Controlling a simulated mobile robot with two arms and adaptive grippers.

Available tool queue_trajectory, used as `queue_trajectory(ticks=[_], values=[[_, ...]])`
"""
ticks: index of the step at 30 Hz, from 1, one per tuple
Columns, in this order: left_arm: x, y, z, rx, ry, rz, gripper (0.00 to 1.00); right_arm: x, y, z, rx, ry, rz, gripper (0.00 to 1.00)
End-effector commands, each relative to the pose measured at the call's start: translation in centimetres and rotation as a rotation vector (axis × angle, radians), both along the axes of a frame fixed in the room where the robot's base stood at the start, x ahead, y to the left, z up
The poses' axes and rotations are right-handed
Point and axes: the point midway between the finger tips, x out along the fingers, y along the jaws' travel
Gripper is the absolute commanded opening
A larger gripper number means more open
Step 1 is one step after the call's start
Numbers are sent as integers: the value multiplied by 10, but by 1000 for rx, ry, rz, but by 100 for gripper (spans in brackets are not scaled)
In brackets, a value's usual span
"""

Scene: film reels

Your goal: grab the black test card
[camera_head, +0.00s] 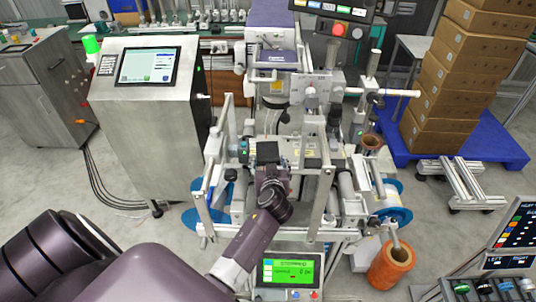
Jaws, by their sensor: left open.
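My left arm comes in from the lower left and reaches over the middle of the reel machine (318,205). My left gripper (268,152) is at the end of it, low among the machine's upright posts and rollers. It is small and dark here, and its fingertips are hard to make out; it is open. I cannot pick out the black test card for certain; dark parts around the gripper blend together, and my wrist covers part of the machine bed. My right gripper is not in view.
A steel cabinet with a screen (147,68) stands left of the machine. A green display (288,272) is at the machine's front. Stacked boxes (470,65) stand on a blue pallet (500,148). Metal posts and rollers crowd the gripper.

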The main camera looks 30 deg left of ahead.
Motion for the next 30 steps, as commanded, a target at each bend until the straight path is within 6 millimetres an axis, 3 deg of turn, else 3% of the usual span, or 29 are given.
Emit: queue_trajectory(ticks=[6,15,30], values=[[0,0,-1,0,0,0,62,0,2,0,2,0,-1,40],[0,0,0,0,0,0,33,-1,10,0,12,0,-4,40],[5,5,12,0,-1,-2,33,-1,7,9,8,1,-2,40]])
